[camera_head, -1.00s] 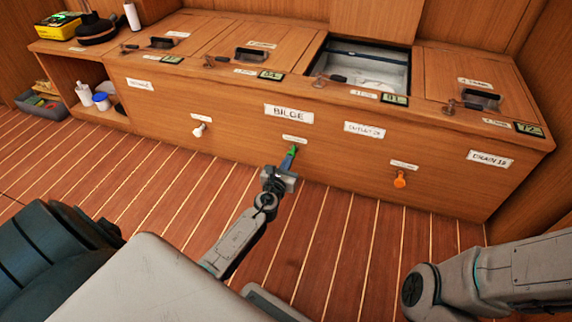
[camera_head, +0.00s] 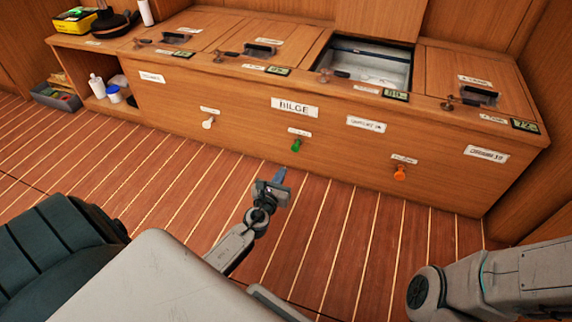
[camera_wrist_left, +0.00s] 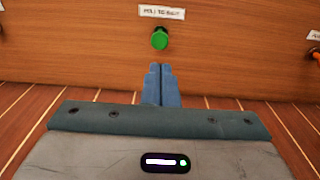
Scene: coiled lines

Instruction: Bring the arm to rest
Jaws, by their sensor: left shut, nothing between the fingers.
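My left gripper (camera_head: 279,178) is in front of the wooden locker's front panel, over the plank floor. Its blue fingers are shut with nothing between them, and they also show in the left wrist view (camera_wrist_left: 161,84). A green knob (camera_head: 296,145) on the panel under the "BILGE" label (camera_head: 295,108) is just beyond the fingertips, apart from them. In the left wrist view the green knob (camera_wrist_left: 160,39) is straight ahead, above the fingertips. My right arm shows at the lower right, but its gripper is not in view.
A white knob (camera_head: 208,123) and an orange knob (camera_head: 400,173) stick out of the same panel. One locker compartment (camera_head: 370,65) on top is open; the other lids are closed. A grey bin (camera_head: 55,97) stands at far left. The plank floor (camera_head: 330,230) before the panel is clear.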

